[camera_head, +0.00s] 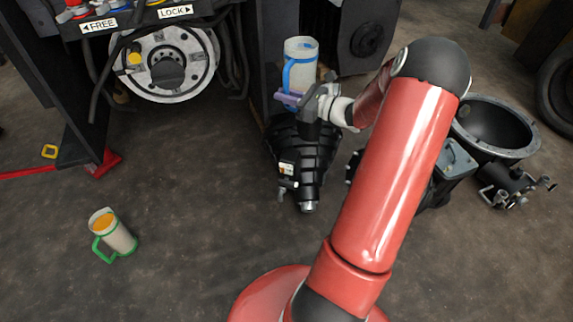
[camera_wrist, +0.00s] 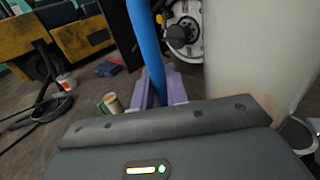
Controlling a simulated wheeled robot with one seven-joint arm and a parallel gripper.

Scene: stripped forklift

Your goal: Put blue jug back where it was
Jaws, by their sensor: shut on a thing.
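The blue jug (camera_head: 301,62) is a whitish container with a blue rim and blue handle. It is upright near the top middle of the head view, above the black ribbed part. My gripper (camera_head: 287,98) has purple fingers and is shut on the jug's blue handle. In the wrist view the blue handle (camera_wrist: 146,42) runs down between my gripper's fingers (camera_wrist: 160,88), with the pale jug body (camera_wrist: 255,50) close on the right. The jug's base is partly hidden by my gripper, so I cannot tell whether it touches anything below.
A similar jug with a green handle (camera_head: 118,236) and orange inside stands tilted-looking on the floor at left. A black ribbed part (camera_head: 300,155) lies below my gripper. A grey bowl-shaped housing (camera_head: 500,128) is at right. The floor at lower left is mostly clear.

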